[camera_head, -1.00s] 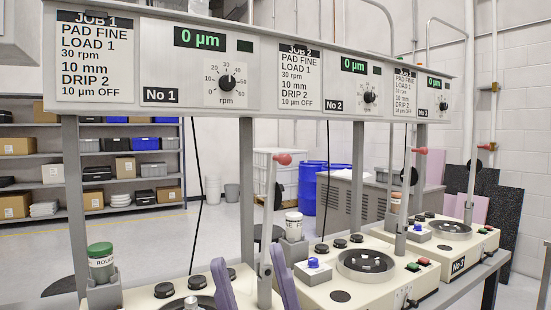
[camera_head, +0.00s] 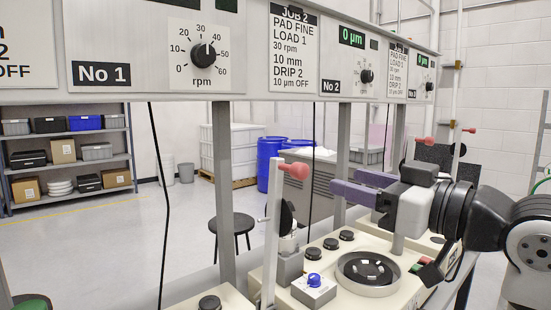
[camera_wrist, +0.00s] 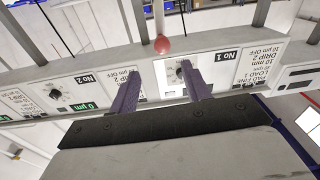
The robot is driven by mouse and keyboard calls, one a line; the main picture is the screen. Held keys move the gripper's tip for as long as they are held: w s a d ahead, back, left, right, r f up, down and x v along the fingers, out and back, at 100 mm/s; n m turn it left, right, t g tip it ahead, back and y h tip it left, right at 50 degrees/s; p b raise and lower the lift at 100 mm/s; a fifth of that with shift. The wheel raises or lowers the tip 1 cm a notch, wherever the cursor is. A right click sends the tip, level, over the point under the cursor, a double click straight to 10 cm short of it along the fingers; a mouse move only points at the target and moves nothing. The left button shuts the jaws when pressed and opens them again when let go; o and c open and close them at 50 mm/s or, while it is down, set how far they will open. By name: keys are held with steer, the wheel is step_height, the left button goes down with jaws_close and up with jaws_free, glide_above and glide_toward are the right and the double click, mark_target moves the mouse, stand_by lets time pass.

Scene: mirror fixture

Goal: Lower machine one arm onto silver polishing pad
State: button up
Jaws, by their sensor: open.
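The machine one arm is a thin upright grey lever (camera_head: 271,240) with a red knob (camera_head: 295,170) at its top. It stands raised, in the middle of the head view. My gripper (camera_head: 345,181) has two purple fingers, spread apart and empty, pointing left. In the picture it is right of the red knob, at about its height, and not touching it. In the wrist view the red knob (camera_wrist: 162,44) shows just beyond and between the spread fingertips (camera_wrist: 161,69). The silver polishing pad of machine one is not visible; it is below the head view's edge.
Machine two, with its round dish (camera_head: 367,273) and blue knob box (camera_head: 314,288), lies below my gripper. The overhead panel (camera_head: 150,75) and its posts (camera_head: 225,190) stand behind the lever. A stool (camera_head: 231,225) and blue barrels (camera_head: 268,163) are farther back.

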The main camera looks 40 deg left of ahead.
mark_target(292, 165)
steer(key=shift+h, duration=0.3)
steer(key=a+p, duration=0.4)
steer(key=a, duration=0.9)
jaws_close()
